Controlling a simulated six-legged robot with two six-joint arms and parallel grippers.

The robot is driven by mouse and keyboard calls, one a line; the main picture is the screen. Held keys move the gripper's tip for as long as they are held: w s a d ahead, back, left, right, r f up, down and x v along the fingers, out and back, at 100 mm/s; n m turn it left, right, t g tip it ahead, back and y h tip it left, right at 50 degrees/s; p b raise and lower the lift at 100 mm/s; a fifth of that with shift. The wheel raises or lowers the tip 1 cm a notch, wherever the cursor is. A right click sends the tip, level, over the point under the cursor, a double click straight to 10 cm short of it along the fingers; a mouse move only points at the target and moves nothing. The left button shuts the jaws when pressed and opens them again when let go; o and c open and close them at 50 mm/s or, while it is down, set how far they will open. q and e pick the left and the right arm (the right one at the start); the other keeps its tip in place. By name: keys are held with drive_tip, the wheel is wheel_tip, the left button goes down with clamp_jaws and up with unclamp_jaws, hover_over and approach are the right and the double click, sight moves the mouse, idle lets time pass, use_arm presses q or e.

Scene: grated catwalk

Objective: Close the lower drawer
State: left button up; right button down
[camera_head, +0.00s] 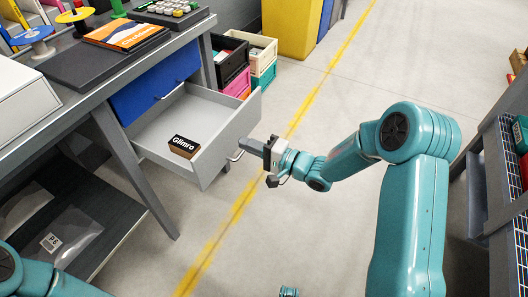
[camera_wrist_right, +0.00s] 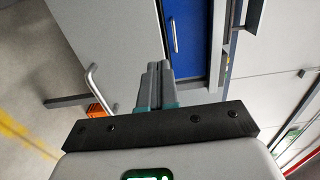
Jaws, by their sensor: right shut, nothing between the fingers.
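The lower drawer (camera_head: 222,140) is grey and pulled well out under the blue upper drawer (camera_head: 155,88), which is shut. A small dark box labelled Glimro (camera_head: 184,146) lies inside the lower drawer. Its bar handle (camera_head: 236,156) is on the front panel; a bar handle (camera_wrist_right: 100,92) also shows in the right wrist view, left of the fingers. My right gripper (camera_head: 246,143) is shut and empty, its tips at the outer face of the drawer front near the handle. I cannot tell whether they touch it. My left gripper is out of view.
Stacked crates (camera_head: 232,62) stand behind the drawer, with a yellow bin (camera_head: 290,25) beyond. A shelf unit (camera_head: 498,185) stands at right. The floor between is clear.

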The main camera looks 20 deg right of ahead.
sight(220, 133)
drive_tip(key=b+x, duration=0.1)
drive_tip(key=x, duration=0.5)
drive_tip(key=shift+w, duration=0.1)
drive_tip(key=shift+w+a, duration=0.1)
